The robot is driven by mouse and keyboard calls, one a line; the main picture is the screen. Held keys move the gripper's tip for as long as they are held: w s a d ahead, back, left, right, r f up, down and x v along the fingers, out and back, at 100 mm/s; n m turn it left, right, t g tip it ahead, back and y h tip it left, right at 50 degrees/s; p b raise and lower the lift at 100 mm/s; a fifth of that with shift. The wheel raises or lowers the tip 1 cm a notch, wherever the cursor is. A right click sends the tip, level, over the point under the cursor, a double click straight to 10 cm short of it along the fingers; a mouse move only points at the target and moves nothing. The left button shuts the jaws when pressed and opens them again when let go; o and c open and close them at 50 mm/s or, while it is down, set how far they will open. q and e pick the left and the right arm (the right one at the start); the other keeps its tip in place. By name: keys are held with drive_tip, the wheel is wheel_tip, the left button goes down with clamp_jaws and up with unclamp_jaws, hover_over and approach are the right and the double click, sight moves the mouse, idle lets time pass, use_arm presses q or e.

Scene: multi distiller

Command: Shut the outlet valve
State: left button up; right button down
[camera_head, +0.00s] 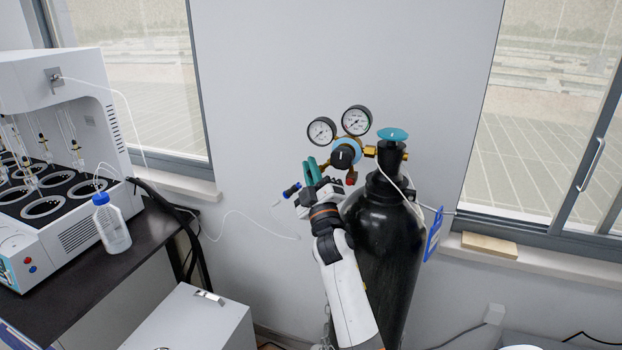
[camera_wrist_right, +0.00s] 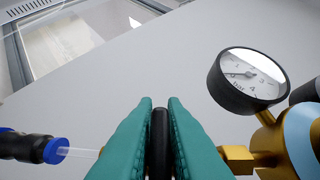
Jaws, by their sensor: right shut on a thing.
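A gas regulator (camera_head: 343,147) with brass fittings and two round gauges (camera_head: 321,131) sits beside the neck of the black gas cylinder (camera_head: 392,255). My right gripper (camera_head: 312,165) reaches up to the regulator's left side. In the right wrist view its green fingers are shut on the thin black outlet valve knob (camera_wrist_right: 159,145), with one finger on each face. A brass fitting (camera_wrist_right: 236,159) leads from there to the regulator on the right. In the head view the fingers and wrist mostly hide the knob. My left gripper is not in view.
A teal handwheel (camera_head: 393,134) tops the cylinder. A blue-ended tube connector (camera_wrist_right: 56,151) lies left of the fingers. A white distiller (camera_head: 60,150) and a blue-capped bottle (camera_head: 112,228) stand on the dark bench at left. A white box (camera_head: 190,322) stands below. The wall behind is bare.

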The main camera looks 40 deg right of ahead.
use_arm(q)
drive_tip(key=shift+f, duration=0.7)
use_arm(e)
drive_tip(key=shift+m, duration=0.4)
drive_tip(key=c, duration=1.5)
unclamp_jaws()
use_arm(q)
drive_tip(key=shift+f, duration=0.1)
use_arm(e)
drive_tip(key=shift+s, duration=0.1)
